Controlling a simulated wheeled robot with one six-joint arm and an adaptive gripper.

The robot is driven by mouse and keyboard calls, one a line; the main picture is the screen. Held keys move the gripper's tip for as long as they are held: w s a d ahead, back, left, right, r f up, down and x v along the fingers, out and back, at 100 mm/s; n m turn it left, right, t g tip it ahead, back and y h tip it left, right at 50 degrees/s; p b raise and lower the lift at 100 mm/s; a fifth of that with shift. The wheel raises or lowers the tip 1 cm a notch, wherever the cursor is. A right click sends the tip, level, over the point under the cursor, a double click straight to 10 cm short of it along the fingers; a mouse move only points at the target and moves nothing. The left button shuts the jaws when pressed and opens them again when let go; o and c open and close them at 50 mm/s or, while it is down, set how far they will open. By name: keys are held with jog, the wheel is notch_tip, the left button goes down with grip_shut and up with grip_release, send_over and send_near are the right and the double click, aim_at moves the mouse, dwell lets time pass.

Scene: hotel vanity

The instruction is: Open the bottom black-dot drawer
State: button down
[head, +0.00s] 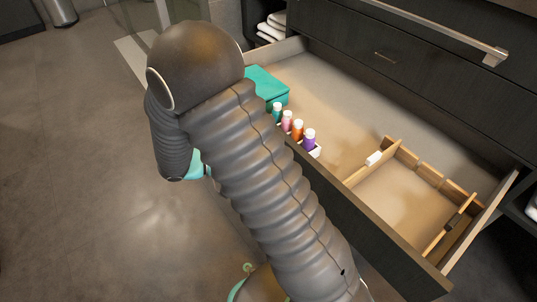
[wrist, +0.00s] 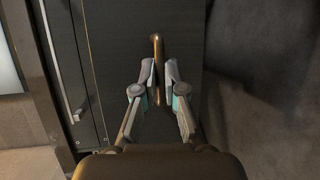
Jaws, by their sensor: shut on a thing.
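A dark-fronted drawer (head: 370,220) stands pulled well out of the cabinet in the head view, with its pale interior showing. Its dark front (wrist: 130,40) fills the middle of the wrist view. A slim bronze handle (wrist: 157,44) runs along that front. My gripper (wrist: 162,72) is shut on the handle, with one finger on each side of it. In the head view my arm hides the gripper and the handle. I can make out no black dot on the front.
The drawer holds a teal box (head: 266,86), several small bottles (head: 298,130) and a wooden divider tray (head: 395,198). Above it is a closed drawer (head: 400,58) and a silver bar handle (head: 455,40). Open floor (head: 80,180) lies to the left.

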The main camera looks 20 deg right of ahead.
jog(key=shift+a, duration=0.2)
jog(key=c, duration=1.2)
grip_release()
jog(key=shift+c, duration=0.2)
jog(key=shift+a, duration=0.1)
jog(key=s+v, duration=0.1)
jog(key=v, duration=1)
jog(key=shift+w+a, duration=0.4)
jog(key=shift+w, duration=0.05)
jog(key=shift+r, duration=0.1)
